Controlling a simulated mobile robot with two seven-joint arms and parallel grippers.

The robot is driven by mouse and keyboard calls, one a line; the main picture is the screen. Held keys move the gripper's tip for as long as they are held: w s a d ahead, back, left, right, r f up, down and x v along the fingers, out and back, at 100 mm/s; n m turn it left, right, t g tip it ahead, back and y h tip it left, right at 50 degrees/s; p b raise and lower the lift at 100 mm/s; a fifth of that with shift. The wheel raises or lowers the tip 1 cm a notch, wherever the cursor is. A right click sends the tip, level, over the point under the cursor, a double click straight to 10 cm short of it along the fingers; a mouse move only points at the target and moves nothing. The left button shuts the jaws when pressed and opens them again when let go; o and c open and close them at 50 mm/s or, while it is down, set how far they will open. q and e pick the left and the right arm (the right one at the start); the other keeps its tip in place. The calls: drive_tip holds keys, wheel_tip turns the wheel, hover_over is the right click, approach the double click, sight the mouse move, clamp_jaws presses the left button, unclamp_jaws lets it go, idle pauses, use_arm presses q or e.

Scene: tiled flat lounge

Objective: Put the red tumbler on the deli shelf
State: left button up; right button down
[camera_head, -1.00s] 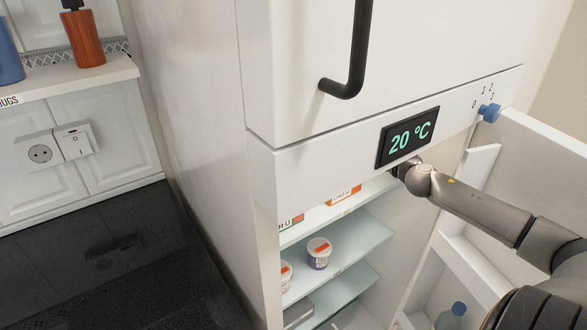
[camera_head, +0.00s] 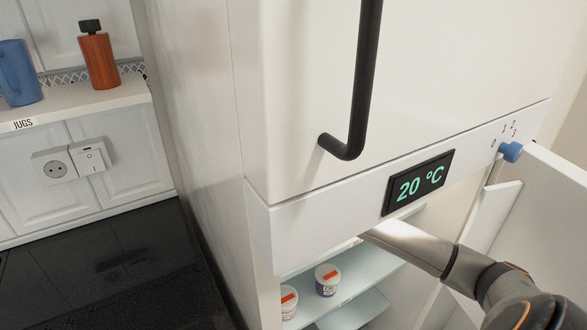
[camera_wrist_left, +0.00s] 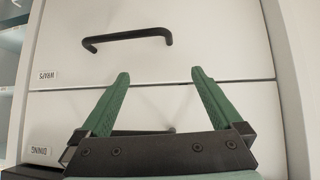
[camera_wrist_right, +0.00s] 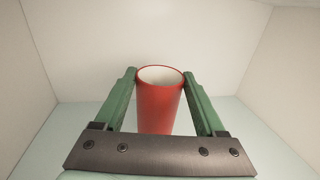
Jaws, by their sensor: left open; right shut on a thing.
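The red tumbler (camera_wrist_right: 160,108) is upright between the green fingers of my right gripper (camera_wrist_right: 160,90) in the right wrist view. The gripper is shut on it, inside a white-walled compartment over a pale glass shelf (camera_wrist_right: 235,120). I cannot tell whether the tumbler's base touches the shelf. In the head view my right arm reaches into the open fridge under the display, and its gripper and the tumbler are hidden. My left gripper (camera_wrist_left: 160,85) is open and empty in front of white drawers. The deli label is not readable now.
The fridge's lower shelf (camera_head: 345,285) holds two small tubs (camera_head: 328,279). The fridge door (camera_head: 545,215) stands open at the right. A display panel (camera_head: 417,184) and black handle (camera_head: 362,90) are above my right arm. A counter with jugs (camera_head: 18,75) is at the left.

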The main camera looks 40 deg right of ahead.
drive_tip(key=shift+w+a, duration=0.3)
drive_tip(key=shift+a, duration=0.4)
drive_tip(key=f, duration=0.3)
drive_tip(key=shift+w+a+b, duration=0.2)
drive_tip(key=shift+a+b, duration=0.15)
drive_tip(key=shift+a, duration=0.05)
drive_tip(key=shift+f, duration=0.25)
drive_tip(key=shift+f, duration=0.1)
drive_tip(key=shift+f, duration=0.15)
unclamp_jaws()
